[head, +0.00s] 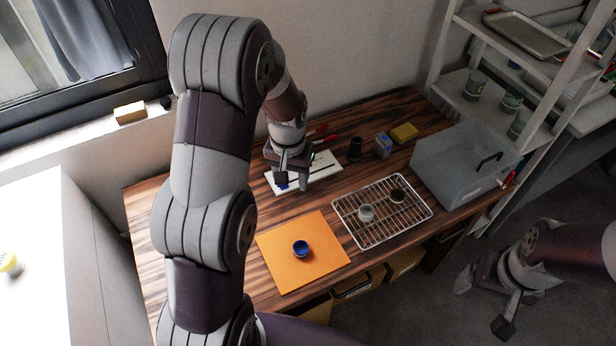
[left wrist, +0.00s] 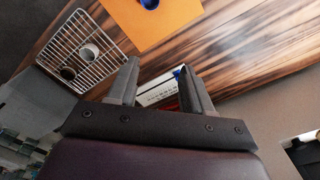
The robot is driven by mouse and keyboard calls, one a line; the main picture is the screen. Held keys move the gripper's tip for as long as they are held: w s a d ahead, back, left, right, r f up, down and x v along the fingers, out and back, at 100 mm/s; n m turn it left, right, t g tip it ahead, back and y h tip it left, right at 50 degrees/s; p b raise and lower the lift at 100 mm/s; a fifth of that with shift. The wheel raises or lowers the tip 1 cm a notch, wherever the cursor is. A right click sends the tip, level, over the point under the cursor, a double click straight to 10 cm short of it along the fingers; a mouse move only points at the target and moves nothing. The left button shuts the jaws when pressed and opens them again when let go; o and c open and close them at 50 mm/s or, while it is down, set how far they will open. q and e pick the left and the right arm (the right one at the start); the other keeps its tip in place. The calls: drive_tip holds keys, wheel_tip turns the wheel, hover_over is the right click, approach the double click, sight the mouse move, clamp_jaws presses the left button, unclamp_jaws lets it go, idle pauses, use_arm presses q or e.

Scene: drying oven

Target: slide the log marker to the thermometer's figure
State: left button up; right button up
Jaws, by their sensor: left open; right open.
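The log board (head: 322,168) is a white strip on the wooden table, partly hidden under my left gripper (head: 292,181). The board also shows in the left wrist view (left wrist: 156,92), between the fingers. A small blue piece, seemingly the log marker (head: 282,185), is at the board's near left; in the left wrist view it (left wrist: 178,73) shows close to the right finger. My left gripper is open just over the board; I cannot tell whether it touches the marker. My right gripper (head: 484,303) is open and empty, off the table. I cannot make out a thermometer or its figure.
An orange mat (head: 275,270) carries a blue bowl (head: 301,248). A wire rack (head: 377,236) holds two small cups. A dark cylinder (head: 355,149), a blue-grey box (head: 383,145) and a yellow block (head: 404,133) stand behind. A grey box (head: 440,175) fills the right end.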

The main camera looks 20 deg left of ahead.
use_arm(q)
drive_tip(key=w+a+f+b, duration=0.2)
drive_tip(key=w+a+f, duration=0.3)
drive_tip(key=w, duration=0.2)
drive_tip(key=w+a+f+b, duration=0.1)
drive_tip(key=w+a+f, duration=0.45)
drive_tip(key=w, duration=0.25)
wheel_tip(320, 180, down, 10)
drive_tip(key=b, duration=0.9)
drive_tip(key=shift+r, duration=0.2)
drive_tip(key=shift+f, duration=1.1)
clamp_jaws()
